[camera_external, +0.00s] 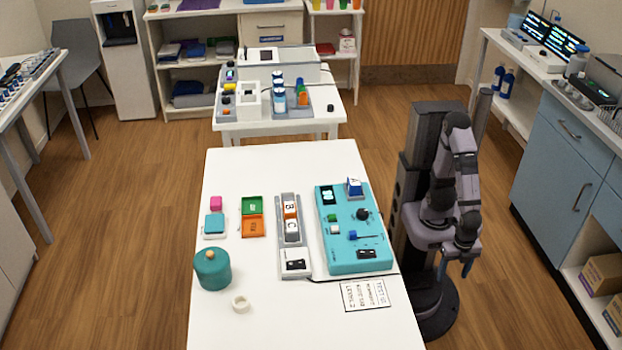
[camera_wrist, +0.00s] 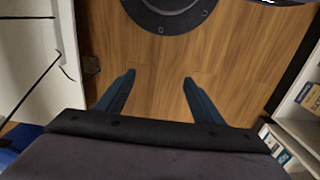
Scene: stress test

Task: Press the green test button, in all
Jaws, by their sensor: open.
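A teal test panel (camera_external: 375,258) lies on the right part of the white table. A small green button (camera_external: 333,217) sits on its left half, above a white square piece (camera_external: 334,229). The panel and button do not show in the wrist view.
A grey tray with blocks (camera_external: 295,268), orange and green squares (camera_external: 252,226), a teal lidded pot (camera_external: 212,272), a white ring (camera_external: 240,303) and a printed sheet (camera_external: 364,294) lie on the table (camera_external: 330,330). A cable runs near the sheet.

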